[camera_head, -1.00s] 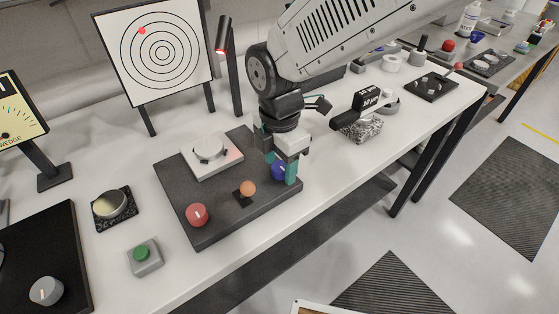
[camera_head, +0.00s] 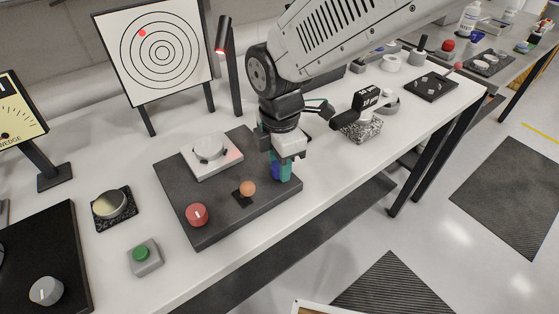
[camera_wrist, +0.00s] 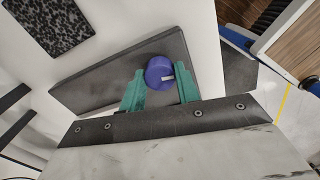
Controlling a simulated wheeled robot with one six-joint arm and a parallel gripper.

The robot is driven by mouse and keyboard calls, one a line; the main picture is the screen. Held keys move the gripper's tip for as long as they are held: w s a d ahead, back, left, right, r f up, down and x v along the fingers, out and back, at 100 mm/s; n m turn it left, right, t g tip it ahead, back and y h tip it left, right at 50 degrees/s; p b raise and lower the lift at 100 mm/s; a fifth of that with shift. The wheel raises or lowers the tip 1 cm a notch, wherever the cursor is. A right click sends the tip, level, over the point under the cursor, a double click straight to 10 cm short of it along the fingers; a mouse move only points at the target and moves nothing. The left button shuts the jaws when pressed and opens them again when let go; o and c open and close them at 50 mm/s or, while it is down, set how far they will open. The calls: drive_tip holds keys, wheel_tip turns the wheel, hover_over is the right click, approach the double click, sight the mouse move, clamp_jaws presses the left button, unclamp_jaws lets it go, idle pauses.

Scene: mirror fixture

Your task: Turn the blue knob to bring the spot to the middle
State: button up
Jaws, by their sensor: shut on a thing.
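The blue knob (camera_wrist: 159,72) has a white mark and sits on the dark base plate (camera_wrist: 80,87) between the teal fingers of my gripper (camera_wrist: 160,90) in the wrist view. In the head view my gripper (camera_head: 280,172) reaches down onto the blue knob (camera_head: 275,170), which is mostly hidden behind a finger. The gripper is shut on the knob. The red spot (camera_head: 142,33) lies on the target board (camera_head: 185,75), up and left of the rings' middle. The mirror mount (camera_head: 209,149) stands on the base plate (camera_head: 215,228), with a red knob (camera_head: 196,214) at the front left.
An orange ball-like piece (camera_head: 248,188) sits close to my gripper on the plate. A green button box (camera_head: 145,257) and a round dish on a dark pad (camera_head: 110,206) stand to the left. Black weights (camera_head: 367,99) on a speckled block stand to the right.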

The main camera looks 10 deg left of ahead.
drive_tip(key=m, duration=0.5)
drive_tip(key=shift+m, duration=0.3)
drive_tip(key=m, duration=1)
drive_tip(key=shift+m, duration=0.4)
drive_tip(key=m, duration=0.5)
drive_tip(key=shift+m, duration=0.4)
drive_tip(key=o, duration=1)
